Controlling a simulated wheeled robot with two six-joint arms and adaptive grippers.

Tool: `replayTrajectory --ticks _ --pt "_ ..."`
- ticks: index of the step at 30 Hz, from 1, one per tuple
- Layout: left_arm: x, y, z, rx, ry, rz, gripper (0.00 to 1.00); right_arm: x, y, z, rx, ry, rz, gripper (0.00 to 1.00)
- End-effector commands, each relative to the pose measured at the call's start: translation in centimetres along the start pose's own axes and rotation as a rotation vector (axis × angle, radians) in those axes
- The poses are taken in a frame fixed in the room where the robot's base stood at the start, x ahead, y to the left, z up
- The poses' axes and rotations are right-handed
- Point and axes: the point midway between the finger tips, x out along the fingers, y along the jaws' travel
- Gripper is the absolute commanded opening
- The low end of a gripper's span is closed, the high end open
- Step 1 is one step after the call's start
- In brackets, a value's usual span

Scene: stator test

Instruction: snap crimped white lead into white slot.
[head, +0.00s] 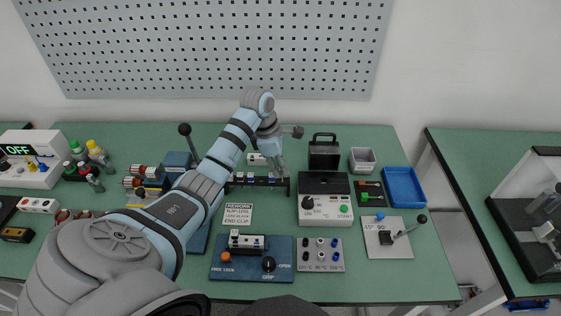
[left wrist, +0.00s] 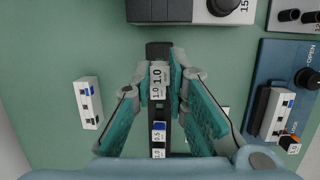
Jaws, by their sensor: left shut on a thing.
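My left gripper (head: 276,170) is over the black rack (head: 286,188) behind the middle of the bench. In the left wrist view its teal fingers (left wrist: 165,84) are shut on a grey-white block marked 1.0 (left wrist: 158,70), which lines up with the black rack. I cannot tell whether the block is seated or lifted. I cannot make out a crimped white lead. A white terminal block (head: 246,241) sits on the blue clip fixture (head: 225,270); it also shows at the right of the left wrist view (left wrist: 272,112). I cannot tell which slot is white. My right gripper is not in view.
A white block with a blue mark (left wrist: 88,102) lies beside the rack. A crimping unit (head: 325,208), socket panel (head: 332,262), lever plate (head: 380,246) and blue tray (head: 404,187) stand to the right. Motors, bottles and a display box (head: 30,160) are on the left.

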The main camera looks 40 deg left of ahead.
Motion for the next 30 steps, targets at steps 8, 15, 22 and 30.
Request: replayTrajectory --ticks 8,15,22,30 --pt "1.4 -0.1 -0.3 0.0 0.0 0.0 0.0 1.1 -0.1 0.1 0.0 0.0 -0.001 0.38" --pt "1.4 -0.1 -0.3 0.0 0.0 0.0 0.0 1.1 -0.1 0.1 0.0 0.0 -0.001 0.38" --pt "2.7 -0.2 -0.7 0.0 0.0 -0.001 0.0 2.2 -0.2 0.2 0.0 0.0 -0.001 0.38" --pt "3.1 -0.2 -0.8 0.0 0.0 -0.002 0.0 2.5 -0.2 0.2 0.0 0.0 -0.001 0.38"
